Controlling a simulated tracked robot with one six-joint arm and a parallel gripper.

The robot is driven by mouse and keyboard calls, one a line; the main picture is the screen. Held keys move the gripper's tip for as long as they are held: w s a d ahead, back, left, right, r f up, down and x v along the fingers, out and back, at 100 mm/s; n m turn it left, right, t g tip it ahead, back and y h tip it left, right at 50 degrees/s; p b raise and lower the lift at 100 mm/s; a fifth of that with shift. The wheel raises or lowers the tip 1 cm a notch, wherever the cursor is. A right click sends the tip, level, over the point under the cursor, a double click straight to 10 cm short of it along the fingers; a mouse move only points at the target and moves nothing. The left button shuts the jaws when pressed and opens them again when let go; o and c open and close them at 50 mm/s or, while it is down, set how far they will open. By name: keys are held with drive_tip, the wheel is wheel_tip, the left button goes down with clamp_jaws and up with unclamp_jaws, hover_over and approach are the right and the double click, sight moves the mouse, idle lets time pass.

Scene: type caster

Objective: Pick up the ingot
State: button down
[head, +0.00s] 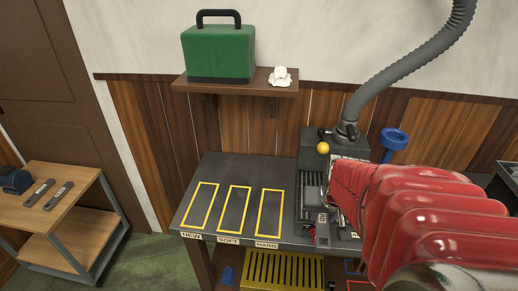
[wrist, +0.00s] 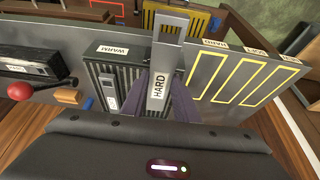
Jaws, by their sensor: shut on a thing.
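The ingot (wrist: 160,75) is a long grey metal bar with a white "HARD" label, seen in the wrist view. My gripper (wrist: 160,108) is shut on it, with a dark purple finger on each side near the label. The bar's far end sticks out beyond the fingers. In the head view the ingot (head: 322,234) shows as a small grey piece at the end of my red arm, over the front right of the dark bench. The arm hides most of my gripper there. I cannot tell whether the ingot touches anything below.
The bench (head: 222,165) has three empty yellow outlines marked NEW, SOFT and HARD. Beside them is a ribbed unit (wrist: 110,72), with a "WARM" label near it. A machine with a grey hose (head: 405,65) stands behind. Two dark bars (head: 58,196) lie on the left side table.

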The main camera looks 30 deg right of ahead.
drive_tip(key=shift+s+a+r, duration=0.1)
drive_tip(key=shift+s+a, duration=0.25)
drive_tip(key=shift+s, duration=0.2)
drive_tip(key=shift+s+a, duration=0.35)
drive_tip(key=shift+s, duration=0.2)
drive_tip(key=shift+w, duration=0.1)
drive_tip(key=shift+w+a, duration=0.2)
drive_tip(key=shift+w, duration=0.4)
drive_tip(key=w+a+f+n+y, duration=0.1)
drive_tip(key=w+a+f+n, duration=0.1)
drive_tip(key=w+a, duration=0.8)
drive_tip(key=w+a+f+n+t+y, duration=0.1)
drive_tip(key=w+a+f+n, duration=0.2)
drive_tip(key=w+a, duration=0.7)
drive_tip(key=w+n, duration=0.1)
drive_tip(key=w, duration=0.4)
drive_tip(key=shift+w+a+f+n+y, duration=0.25)
drive_tip(key=shift+w+f+n+y, duration=0.05)
drive_tip(key=shift+w+f+n, duration=0.1)
drive_tip(key=shift+s, duration=0.25)
